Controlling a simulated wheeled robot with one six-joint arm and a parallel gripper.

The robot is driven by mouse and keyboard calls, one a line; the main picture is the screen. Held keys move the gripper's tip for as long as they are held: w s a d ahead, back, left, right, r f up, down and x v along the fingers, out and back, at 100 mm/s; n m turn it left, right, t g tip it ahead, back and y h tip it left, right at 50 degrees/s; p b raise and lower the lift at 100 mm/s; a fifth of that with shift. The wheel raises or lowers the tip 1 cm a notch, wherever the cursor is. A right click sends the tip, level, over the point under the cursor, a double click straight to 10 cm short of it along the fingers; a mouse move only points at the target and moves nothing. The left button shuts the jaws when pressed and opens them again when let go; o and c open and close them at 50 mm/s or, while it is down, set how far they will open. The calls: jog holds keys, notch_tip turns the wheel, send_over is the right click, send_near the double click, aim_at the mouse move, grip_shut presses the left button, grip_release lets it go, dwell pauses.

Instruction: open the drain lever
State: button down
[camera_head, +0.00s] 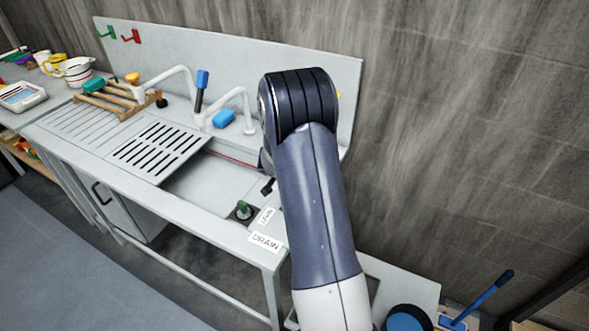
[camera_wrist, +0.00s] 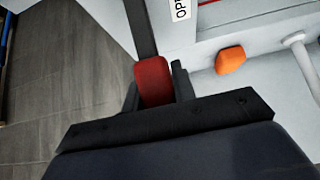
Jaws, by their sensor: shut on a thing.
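In the wrist view, the drain lever has a red grip (camera_wrist: 152,72) on a dark flat bar (camera_wrist: 140,25) that runs up to the top edge. My gripper (camera_wrist: 156,88) is shut on the red grip, with one dark finger on each side. A white label (camera_wrist: 181,9) beside the bar shows the letters "OP"; the rest is cut off. In the head view, my arm hides the lever and most of my gripper. A "DRAIN" label (camera_head: 265,242) sits on the front right of the sink counter (camera_head: 195,213).
A green-topped fitting (camera_head: 243,210) stands near the sink's right end. An orange block (camera_wrist: 230,60) and a white pipe (camera_wrist: 300,55) lie right of the lever. A blue-handled tool (camera_head: 490,298) is at lower right. Open floor (camera_head: 80,260) lies before the counter.

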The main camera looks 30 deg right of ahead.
jog(key=shift+d+f+y, duration=0.2)
jog(key=shift+y, duration=0.1)
dwell(0.4)
jog(key=c, duration=1.2)
grip_release()
jog(key=shift+w, duration=0.1)
jog(key=shift+o, duration=0.2)
jog(key=shift+r, duration=0.1)
jog(key=v, duration=1)
jog(key=shift+a+r, duration=0.3)
